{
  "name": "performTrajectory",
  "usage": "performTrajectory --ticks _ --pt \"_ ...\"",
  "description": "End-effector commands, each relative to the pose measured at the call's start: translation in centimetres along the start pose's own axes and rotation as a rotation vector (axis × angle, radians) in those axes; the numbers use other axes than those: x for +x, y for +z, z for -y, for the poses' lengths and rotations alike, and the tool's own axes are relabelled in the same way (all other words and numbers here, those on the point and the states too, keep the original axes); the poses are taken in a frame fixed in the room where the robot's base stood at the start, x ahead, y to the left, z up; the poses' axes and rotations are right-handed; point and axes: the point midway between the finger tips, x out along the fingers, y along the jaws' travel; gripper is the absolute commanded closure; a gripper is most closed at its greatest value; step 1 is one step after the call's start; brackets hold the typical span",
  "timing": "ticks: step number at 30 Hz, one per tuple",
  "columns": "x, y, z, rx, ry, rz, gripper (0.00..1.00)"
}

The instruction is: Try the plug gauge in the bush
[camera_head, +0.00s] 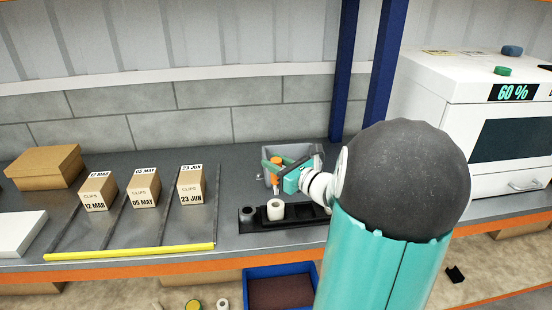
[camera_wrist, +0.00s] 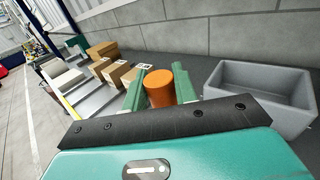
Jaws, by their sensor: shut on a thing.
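My gripper (camera_head: 278,169) is shut on an orange cylinder, which looks like the handle of the plug gauge (camera_head: 276,160). In the wrist view the orange plug gauge (camera_wrist: 159,88) stands between the two green fingers of my gripper (camera_wrist: 161,84). Its lower end is hard to make out. A pale, hollow ring, likely the bush (camera_head: 275,210), stands upright in a black rack (camera_head: 296,222) on the bench. The gauge is above and behind the bush in the head view, apart from it. The bush is not visible in the wrist view.
A grey bin (camera_head: 247,158) stands behind the gripper; it shows at right in the wrist view (camera_wrist: 258,100). A dark round piece (camera_head: 247,211) sits in the rack's left end. Dated boxes (camera_head: 145,187) stand at left behind a yellow strip (camera_head: 130,252). A white machine (camera_head: 480,90) stands right.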

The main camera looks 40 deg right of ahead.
Motion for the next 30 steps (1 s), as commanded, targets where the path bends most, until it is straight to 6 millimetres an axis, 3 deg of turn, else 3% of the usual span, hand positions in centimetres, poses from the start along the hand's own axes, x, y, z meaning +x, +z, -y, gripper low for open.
performTrajectory --ticks 30 --pt "0.3 -4.9 0.3 0.0 0.003 0.002 1.0"
